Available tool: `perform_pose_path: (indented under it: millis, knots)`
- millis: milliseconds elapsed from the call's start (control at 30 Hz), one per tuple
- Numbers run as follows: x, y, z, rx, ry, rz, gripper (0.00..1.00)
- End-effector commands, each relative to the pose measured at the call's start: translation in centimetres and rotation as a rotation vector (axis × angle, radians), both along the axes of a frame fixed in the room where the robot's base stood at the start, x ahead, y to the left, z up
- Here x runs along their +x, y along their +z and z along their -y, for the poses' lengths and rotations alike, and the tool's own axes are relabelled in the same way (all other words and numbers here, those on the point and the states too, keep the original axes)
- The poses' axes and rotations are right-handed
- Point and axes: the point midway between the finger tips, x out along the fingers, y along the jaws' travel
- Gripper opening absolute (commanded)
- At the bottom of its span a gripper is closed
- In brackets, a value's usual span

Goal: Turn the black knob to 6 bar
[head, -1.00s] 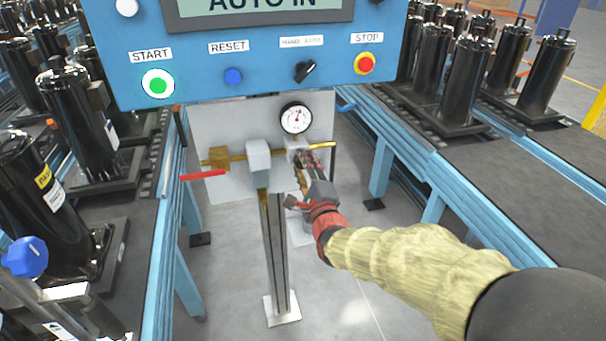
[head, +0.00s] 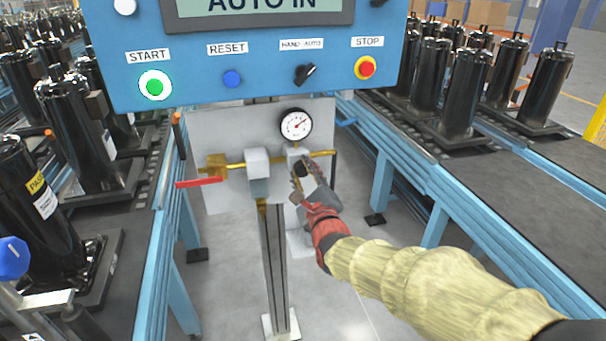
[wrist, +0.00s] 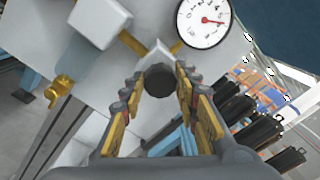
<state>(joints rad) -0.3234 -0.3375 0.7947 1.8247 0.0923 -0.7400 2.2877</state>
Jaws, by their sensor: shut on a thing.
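The black knob (wrist: 159,80) sits on the front of a pale regulator block (wrist: 153,54) on the brass pipe. In the wrist view my gripper (wrist: 158,84) has its two fingers on either side of the knob, shut on it. In the head view my gripper (head: 306,180) reaches the regulator from the lower right, and part of the knob (head: 303,171) shows between the fingers. The round white pressure gauge (head: 296,125) is just above the regulator. Its needle points to the upper right in the head view. The gauge also shows in the wrist view (wrist: 204,20); its numbers are too small to read surely.
A blue control panel (head: 200,60) with buttons and a black HAND/AUTO switch (head: 305,74) hangs above. A red lever (head: 202,182) and a grey box (head: 258,170) are left on the pipe. Conveyors with black compressors (head: 462,92) flank both sides.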

Motion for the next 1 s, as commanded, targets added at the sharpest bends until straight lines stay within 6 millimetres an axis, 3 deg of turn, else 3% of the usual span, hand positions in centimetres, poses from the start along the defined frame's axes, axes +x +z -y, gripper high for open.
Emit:
perform_pose_path:
  millis: [167, 200, 500, 833, 1000]
  knots:
    - [0.0, -0.2, 0.0, -0.001, -0.001, -0.003, 0.06]
    - [0.0, -0.2, 0.1, -0.001, -0.001, -0.003, 0.32]
    - [0.0, -0.1, 0.0, -0.001, 0.000, -0.001, 0.49]
    - [-0.1, 0.0, 0.0, -0.001, -0.001, 0.000, 0.49]
    - [-1.5, 0.0, 0.4, -0.001, 0.000, 0.000, 0.49]
